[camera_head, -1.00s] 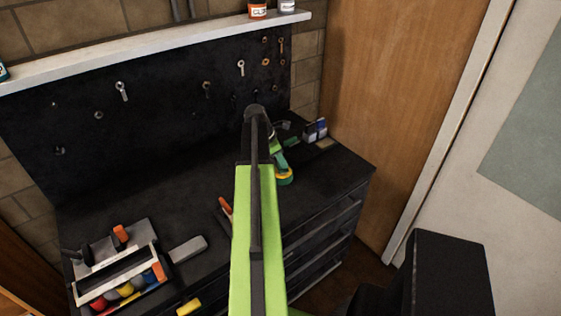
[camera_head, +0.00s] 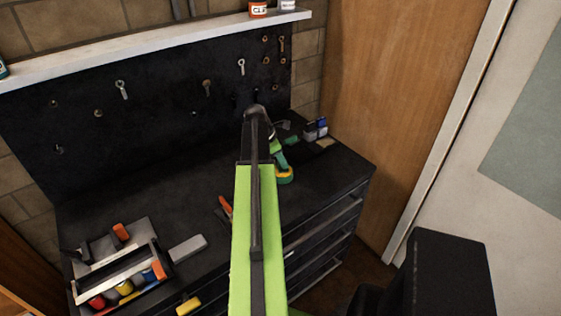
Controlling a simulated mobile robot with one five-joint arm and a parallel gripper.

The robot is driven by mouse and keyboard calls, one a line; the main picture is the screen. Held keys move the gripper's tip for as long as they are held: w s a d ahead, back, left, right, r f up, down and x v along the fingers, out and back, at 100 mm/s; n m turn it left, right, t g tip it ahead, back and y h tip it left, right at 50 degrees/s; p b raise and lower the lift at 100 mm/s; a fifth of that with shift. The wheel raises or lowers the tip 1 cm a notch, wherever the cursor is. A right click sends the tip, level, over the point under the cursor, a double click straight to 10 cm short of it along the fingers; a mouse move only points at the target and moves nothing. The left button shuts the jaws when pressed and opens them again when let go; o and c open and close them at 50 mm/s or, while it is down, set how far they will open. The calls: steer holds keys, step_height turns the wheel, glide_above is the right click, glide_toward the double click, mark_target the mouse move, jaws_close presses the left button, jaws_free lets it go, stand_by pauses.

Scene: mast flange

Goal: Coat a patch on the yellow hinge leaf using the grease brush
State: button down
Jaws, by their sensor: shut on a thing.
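My green and black arm reaches up the middle of the head view, over the bench. Its dark far end is in front of the black back panel. My gripper's jaws cannot be made out, as the arm hides what is beyond it. I cannot pick out the grease brush or a yellow hinge leaf. A small yellow block (camera_head: 188,306) lies at the front edge of the bench, and I cannot tell what it is.
The dark bench (camera_head: 150,205) has bare room left of my arm. A tool caddy (camera_head: 112,290) stands front left, beside a grey block (camera_head: 188,248). A green and yellow tool (camera_head: 283,172) lies right of my arm. A wooden door (camera_head: 395,110) is at right.

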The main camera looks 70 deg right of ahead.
stand_by(0.5)
step_height(320, 180, up, 7)
steer(key=p, duration=0.7)
steer(key=shift+f, duration=0.1)
